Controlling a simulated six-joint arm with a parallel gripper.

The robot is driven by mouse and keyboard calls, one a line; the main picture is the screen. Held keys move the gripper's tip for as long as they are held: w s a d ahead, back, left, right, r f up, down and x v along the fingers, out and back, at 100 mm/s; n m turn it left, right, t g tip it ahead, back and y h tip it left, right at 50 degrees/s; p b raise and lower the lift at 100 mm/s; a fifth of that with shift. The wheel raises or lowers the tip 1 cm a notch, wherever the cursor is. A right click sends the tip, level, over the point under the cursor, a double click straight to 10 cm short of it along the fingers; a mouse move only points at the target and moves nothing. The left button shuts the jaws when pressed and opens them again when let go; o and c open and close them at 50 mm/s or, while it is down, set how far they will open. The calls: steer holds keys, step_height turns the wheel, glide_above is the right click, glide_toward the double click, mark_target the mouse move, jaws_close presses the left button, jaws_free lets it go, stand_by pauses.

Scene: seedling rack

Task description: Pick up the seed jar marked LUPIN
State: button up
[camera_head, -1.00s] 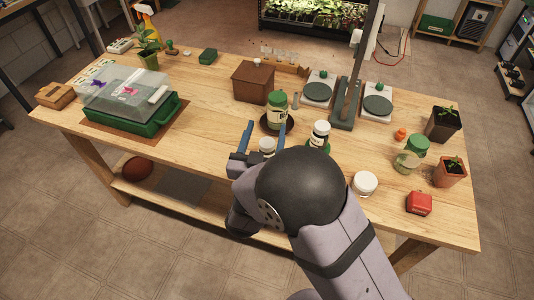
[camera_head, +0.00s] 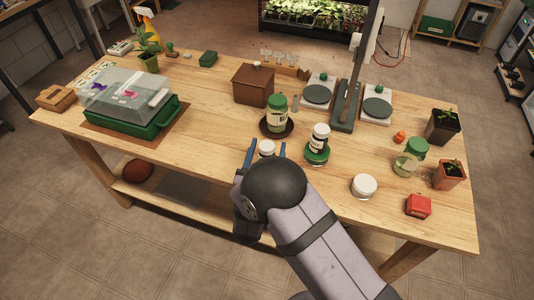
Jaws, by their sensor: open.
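I cannot read the word LUPIN on any jar at this size. My gripper (camera_head: 266,157) is open, with its two blue fingers either side of a small white-lidded jar (camera_head: 267,147); the arm hides most of that jar's body. A jar with a green lid and pale label (camera_head: 277,113) stands upright on a dark saucer behind it. A clear jar with a green lid (camera_head: 409,160) and a low white-lidded jar (camera_head: 364,186) are farther right.
A red box (camera_head: 418,206), an orange item (camera_head: 400,137) and potted seedlings (camera_head: 449,175) stand at the right. Two scales (camera_head: 376,108) flank a dark post behind the jars. A brown box (camera_head: 253,84) is at the back. The table's front middle-left (camera_head: 185,155) is clear.

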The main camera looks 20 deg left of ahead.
steer(key=shift+w+a+f+p, duration=0.1)
steer(key=shift+w+a+p, duration=0.15)
steer(key=shift+w, duration=0.6)
steer(key=shift+w+a+p, duration=0.1)
steer(key=shift+w+p, duration=0.3)
steer(key=shift+w, duration=0.45)
steer(key=shift+w+a+f+p, duration=0.1)
steer(key=shift+w+a+p, duration=0.15)
steer(key=shift+w, duration=0.6)
steer(key=c, duration=1.2)
